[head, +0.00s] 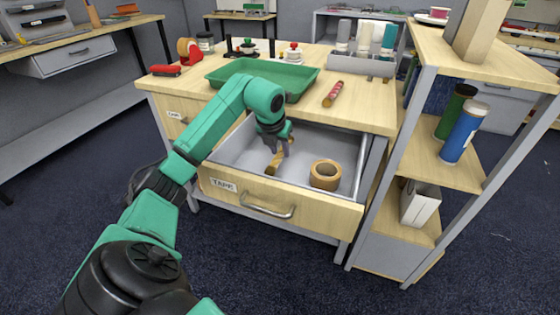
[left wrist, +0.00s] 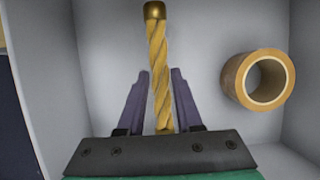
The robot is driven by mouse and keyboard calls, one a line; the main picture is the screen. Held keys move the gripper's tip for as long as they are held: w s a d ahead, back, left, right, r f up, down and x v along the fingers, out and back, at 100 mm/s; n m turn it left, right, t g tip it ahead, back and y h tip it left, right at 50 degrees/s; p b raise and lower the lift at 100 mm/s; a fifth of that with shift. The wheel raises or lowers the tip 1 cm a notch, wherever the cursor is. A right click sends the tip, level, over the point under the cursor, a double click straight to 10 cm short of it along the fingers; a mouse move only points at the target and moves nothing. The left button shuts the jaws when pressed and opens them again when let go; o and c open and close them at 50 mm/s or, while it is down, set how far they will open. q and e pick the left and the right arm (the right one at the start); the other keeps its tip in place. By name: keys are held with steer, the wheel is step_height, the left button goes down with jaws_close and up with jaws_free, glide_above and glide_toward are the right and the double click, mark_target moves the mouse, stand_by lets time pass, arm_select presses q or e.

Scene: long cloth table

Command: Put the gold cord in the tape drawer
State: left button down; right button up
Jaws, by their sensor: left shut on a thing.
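The gold cord (left wrist: 158,62) is a twisted strand with a metallic end, seen in the left wrist view between my left gripper's fingers. My left gripper (head: 285,150) is shut on it and reaches down into the open tape drawer (head: 275,205), labelled TAPE. In the head view the cord (head: 275,161) shows as a short gold piece inside the drawer's outline, left of a tape roll. I cannot tell whether it touches the drawer floor. My left gripper (left wrist: 161,100) hides part of the cord. My right gripper is not in view.
A tan tape roll (head: 325,174) lies in the drawer's right part; it also shows in the left wrist view (left wrist: 258,80). A green tray (head: 300,78) and a red-wrapped stick (head: 333,93) lie on the tabletop. A shelf (head: 455,170) stands close at right.

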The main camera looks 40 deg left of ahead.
mark_target(278, 154)
arm_select(q)
step_height(278, 154, down, 3)
steer(key=shift+f, duration=0.1)
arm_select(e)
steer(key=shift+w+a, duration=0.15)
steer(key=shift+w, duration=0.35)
arm_select(q)
steer(key=c, duration=0.6)
jaws_free()
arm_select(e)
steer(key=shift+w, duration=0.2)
